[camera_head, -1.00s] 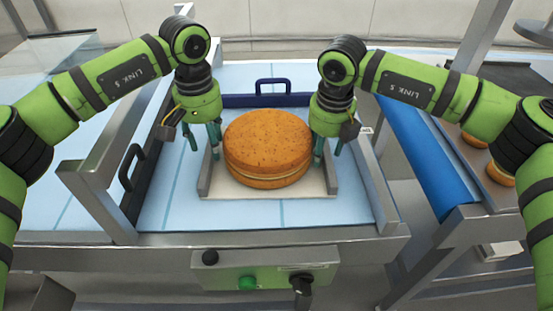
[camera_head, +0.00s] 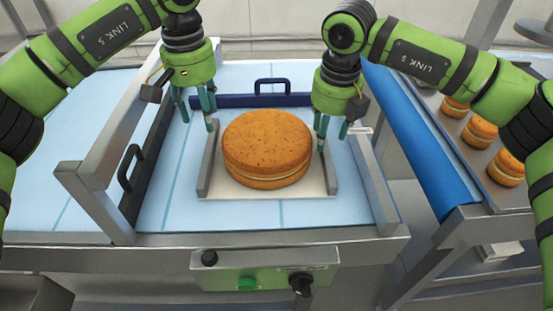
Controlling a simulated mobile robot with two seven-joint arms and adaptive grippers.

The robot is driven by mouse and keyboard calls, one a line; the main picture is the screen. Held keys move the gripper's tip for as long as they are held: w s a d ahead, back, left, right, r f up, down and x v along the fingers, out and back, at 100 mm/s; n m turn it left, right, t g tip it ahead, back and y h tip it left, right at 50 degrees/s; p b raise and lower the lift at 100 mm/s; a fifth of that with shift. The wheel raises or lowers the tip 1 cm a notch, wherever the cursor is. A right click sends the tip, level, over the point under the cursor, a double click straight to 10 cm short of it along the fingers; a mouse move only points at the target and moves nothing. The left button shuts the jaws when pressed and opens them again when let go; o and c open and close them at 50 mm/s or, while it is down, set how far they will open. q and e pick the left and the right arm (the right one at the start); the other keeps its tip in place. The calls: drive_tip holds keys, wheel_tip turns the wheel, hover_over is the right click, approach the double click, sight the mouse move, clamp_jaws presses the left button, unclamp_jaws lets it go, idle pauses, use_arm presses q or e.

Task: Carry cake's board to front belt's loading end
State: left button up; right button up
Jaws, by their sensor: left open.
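The round cake (camera_head: 267,145), golden brown with a pale filling line, sits on a pale board (camera_head: 262,191) with a grey upright rail (camera_head: 208,168) on its left and another (camera_head: 329,172) on its right. The board lies on the light blue front belt (camera_head: 165,215). My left gripper (camera_head: 197,110) is open and empty, above and behind the left rail's far end. My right gripper (camera_head: 333,132) hangs near the right rail's far end, its fingers a little apart. I cannot tell whether it touches the rail or how far it is open.
A dark blue bar with a handle (camera_head: 272,88) crosses behind the cake. A black side handle (camera_head: 131,167) and grey frame posts stand left. A second belt with a blue edge (camera_head: 425,150) and several small filled cakes (camera_head: 480,131) is right. A control panel (camera_head: 265,270) is in front.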

wheel_tip(320, 180, up, 6)
drive_tip(key=shift+s+r, duration=0.15)
drive_tip(key=shift+s, duration=0.3)
drive_tip(key=shift+a, duration=0.1)
